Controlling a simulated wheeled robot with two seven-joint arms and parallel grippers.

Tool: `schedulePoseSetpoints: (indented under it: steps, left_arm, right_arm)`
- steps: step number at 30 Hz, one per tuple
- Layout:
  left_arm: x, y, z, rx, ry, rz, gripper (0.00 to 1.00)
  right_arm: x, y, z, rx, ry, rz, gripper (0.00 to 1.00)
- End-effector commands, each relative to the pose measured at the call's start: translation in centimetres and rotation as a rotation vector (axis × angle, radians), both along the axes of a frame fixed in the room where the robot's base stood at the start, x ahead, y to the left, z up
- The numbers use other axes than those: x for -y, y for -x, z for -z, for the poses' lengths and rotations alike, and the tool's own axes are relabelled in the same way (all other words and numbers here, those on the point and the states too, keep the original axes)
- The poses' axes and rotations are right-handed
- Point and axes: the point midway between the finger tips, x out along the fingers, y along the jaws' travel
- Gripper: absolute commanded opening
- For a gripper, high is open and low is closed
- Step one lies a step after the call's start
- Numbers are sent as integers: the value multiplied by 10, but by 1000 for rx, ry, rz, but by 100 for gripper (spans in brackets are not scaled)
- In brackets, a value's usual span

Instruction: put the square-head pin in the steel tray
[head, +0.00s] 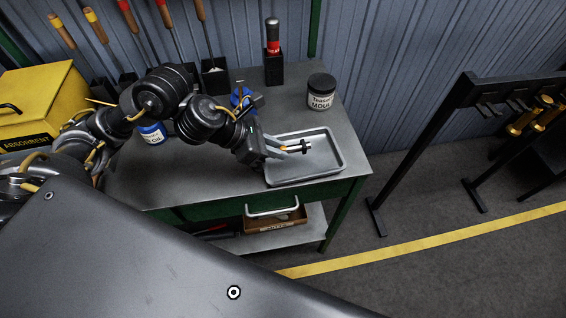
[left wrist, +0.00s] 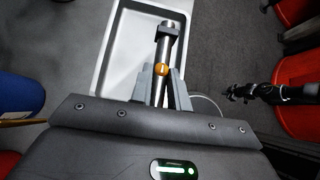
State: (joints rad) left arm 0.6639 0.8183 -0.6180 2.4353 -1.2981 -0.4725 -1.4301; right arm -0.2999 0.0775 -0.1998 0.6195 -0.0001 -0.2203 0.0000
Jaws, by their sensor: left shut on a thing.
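My left gripper (head: 279,150) is shut on the square-head pin (head: 296,148) and holds it over the steel tray (head: 339,150). In the left wrist view, the pin (left wrist: 163,52) is a grey metal rod with an orange band and a dark square block near its far end. It sits between the fingers (left wrist: 161,92), and its far end points away from the gripper. The tray (left wrist: 103,55) is a shallow rectangle, and its visible floor is empty. I cannot tell how high the pin is above the floor. My right gripper is not in the head view.
The tray stands at the right end of a grey bench (head: 190,185). Behind it stand a dark jar (head: 321,92) and a black holder (head: 274,70) with a red-banded tool. Blue tins (head: 152,133) and a yellow box (head: 38,105) are to the left. A black rack (head: 465,95) stands right.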

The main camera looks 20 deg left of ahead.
Motion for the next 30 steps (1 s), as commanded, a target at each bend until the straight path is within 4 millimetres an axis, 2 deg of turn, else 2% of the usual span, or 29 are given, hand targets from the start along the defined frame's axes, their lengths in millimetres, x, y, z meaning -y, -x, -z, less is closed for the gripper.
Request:
schedulePoseSetpoints:
  steps: [4, 9, 14, 24, 30]
  left_arm:
    - [2, -17, 20, -3, 3, -3, 0]
    - [3, -27, 30, 1, 4, 0, 0]
    - [3, -29, 32, 3, 3, 1, 0]
    - [3, -33, 67, 1, 3, -1, 0]
    - [3, -34, 68, 4, 2, 1, 0]
  right_arm:
    - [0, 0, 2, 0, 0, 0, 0]
    - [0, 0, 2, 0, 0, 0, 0]
    - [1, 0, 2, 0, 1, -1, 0]
    - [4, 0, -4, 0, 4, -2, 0]
    - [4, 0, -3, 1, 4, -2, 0]
